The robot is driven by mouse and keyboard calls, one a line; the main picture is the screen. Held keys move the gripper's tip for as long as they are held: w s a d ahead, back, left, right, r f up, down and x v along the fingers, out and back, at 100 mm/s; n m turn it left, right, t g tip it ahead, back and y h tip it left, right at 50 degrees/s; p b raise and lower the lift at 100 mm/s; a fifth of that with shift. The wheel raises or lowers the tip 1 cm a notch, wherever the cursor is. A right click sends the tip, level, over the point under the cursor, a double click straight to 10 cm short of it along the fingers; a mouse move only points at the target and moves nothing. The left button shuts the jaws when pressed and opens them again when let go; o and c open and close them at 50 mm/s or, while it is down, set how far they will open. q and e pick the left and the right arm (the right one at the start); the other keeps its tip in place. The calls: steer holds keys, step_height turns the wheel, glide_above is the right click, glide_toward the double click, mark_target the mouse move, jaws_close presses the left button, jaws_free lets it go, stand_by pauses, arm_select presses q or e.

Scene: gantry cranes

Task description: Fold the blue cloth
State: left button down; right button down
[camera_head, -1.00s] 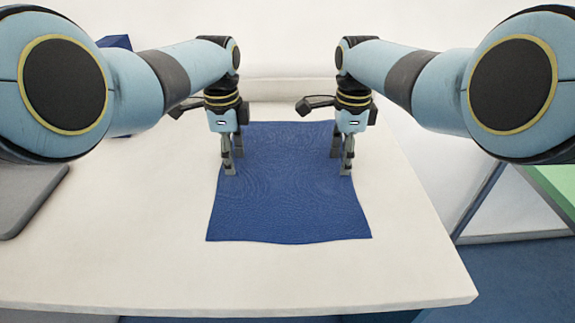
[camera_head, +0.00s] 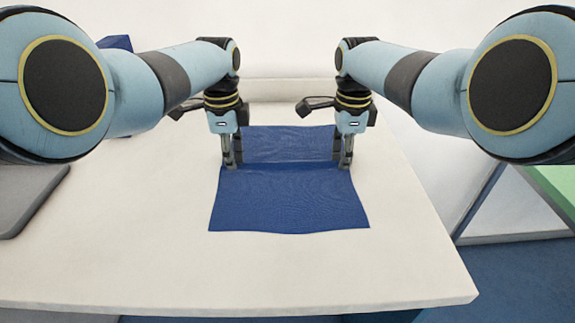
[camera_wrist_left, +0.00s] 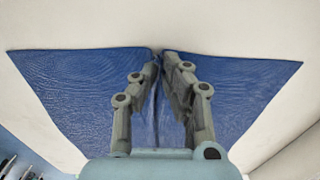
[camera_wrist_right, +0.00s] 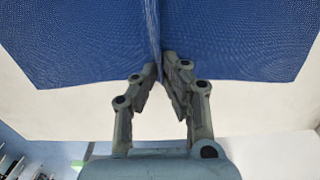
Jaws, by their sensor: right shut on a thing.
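The blue cloth (camera_head: 290,200) lies on the white table with a raised crosswise ridge between my two grippers. Its near part is flat toward the front, and its far part shows behind the ridge. My left gripper (camera_head: 232,165) is at the cloth's left side, and in the left wrist view its fingertips (camera_wrist_left: 160,62) pinch a fold of the cloth (camera_wrist_left: 80,90). My right gripper (camera_head: 344,165) is at the right side, and in the right wrist view its fingertips (camera_wrist_right: 160,75) close on a fold of the cloth (camera_wrist_right: 80,40).
The white table (camera_head: 130,240) is clear around the cloth, with its right edge dropping to a blue floor (camera_head: 510,280). A grey flat object (camera_head: 25,195) lies at the left. A blue object (camera_head: 115,42) is partly hidden behind my left arm.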

arm_select(q)
steer(key=shift+s+f, duration=0.15)
steer(key=shift+f, duration=0.05)
arm_select(e)
steer(key=shift+s+f, duration=0.2)
steer(key=shift+f, duration=0.05)
